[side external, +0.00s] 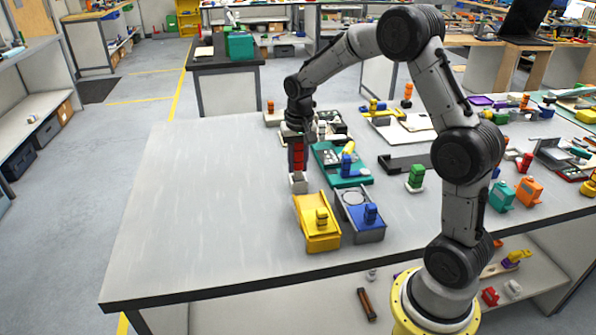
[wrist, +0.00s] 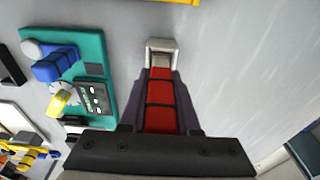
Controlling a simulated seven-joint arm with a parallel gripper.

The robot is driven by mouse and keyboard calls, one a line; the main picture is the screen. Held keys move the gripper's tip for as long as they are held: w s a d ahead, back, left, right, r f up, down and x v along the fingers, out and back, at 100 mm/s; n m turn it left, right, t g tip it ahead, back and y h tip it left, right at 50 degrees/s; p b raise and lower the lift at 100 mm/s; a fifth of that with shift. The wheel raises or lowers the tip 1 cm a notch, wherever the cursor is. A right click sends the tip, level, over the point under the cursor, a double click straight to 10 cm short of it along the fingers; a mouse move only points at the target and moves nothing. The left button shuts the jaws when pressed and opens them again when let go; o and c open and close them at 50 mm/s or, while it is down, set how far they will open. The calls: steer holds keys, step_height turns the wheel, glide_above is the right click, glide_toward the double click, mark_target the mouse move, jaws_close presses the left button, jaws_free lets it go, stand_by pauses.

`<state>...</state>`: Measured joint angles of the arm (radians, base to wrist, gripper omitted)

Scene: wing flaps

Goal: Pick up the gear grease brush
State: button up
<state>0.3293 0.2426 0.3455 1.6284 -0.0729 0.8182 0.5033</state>
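My gripper (side external: 298,172) points down at the grey table, left of the green tray. In the wrist view, my gripper (wrist: 161,72) shows dark sides along a red, black-banded length; I cannot tell whether that red length is part of the fingers or a held thing. A small pale grey, box-like piece (side external: 298,185) is at its lower end, and it also shows at the tip in the wrist view (wrist: 162,48). I cannot tell whether the fingers are shut on it. No piece is clearly recognisable as the gear grease brush.
A green tray (side external: 324,155) with blue and yellow parts lies right of my gripper. A yellow bin (side external: 316,240) and a grey-blue bin (side external: 366,231) stand in front. A green block (side external: 416,176) is farther right. The table's left half (side external: 210,200) is clear.

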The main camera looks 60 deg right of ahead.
mark_target(298, 151)
jaws_close()
steer(key=shift+r, duration=0.1)
steer(key=shift+r, duration=0.5)
step_height(298, 151, up, 2)
steer(key=shift+r, duration=0.1)
steer(key=s+a+r, duration=0.5)
steer(key=s+r, duration=0.4)
steer(key=s, duration=0.4)
steer(key=shift+r, duration=0.35)
stand_by(0.7)
